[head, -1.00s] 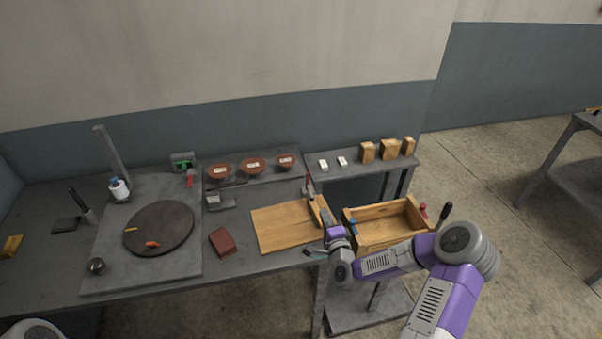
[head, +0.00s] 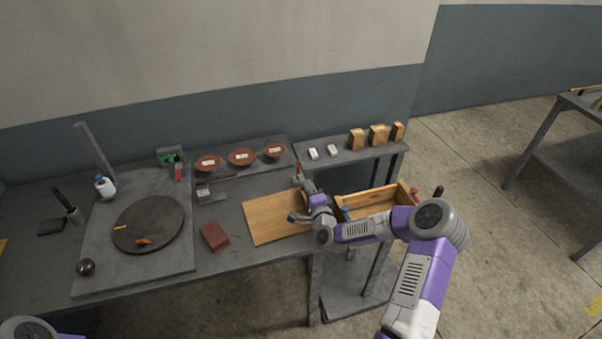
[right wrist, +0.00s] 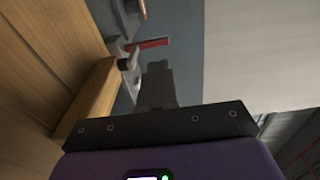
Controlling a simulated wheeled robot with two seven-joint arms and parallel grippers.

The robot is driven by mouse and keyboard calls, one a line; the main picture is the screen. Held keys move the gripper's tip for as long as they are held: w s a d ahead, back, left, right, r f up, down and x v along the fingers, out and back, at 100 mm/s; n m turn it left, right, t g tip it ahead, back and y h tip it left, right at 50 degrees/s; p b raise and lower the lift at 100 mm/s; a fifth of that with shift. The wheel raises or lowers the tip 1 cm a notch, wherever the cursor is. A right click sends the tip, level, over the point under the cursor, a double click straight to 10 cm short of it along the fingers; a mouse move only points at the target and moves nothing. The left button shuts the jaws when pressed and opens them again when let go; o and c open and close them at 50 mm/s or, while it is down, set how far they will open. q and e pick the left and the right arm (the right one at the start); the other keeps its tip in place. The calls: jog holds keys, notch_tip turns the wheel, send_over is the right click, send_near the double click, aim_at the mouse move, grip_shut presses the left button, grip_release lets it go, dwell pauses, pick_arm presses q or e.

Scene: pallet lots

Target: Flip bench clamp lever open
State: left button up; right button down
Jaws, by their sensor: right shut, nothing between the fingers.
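The bench clamp's lever has a red handle (head: 297,168) and stands up at the back right corner of the wooden board (head: 270,218). In the right wrist view the red lever (right wrist: 152,43) sticks out from the grey clamp metal (right wrist: 128,62), past the end of a wooden strip (right wrist: 90,105). My right gripper (head: 307,187) is just in front of the lever and hides the lower clamp. In the right wrist view its closed fingers (right wrist: 156,80) are empty and point toward the lever, seemingly with a small gap. My left gripper is out of view.
An open wooden box (head: 372,200) stands right of the board, under my right forearm. A dark red block (head: 214,236) lies left of the board. Bowls (head: 241,157) stand on the shelf behind, and a round dark plate (head: 148,224) is at the left.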

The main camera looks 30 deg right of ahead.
aim_at(299, 166)
jog(key=x, duration=0.8)
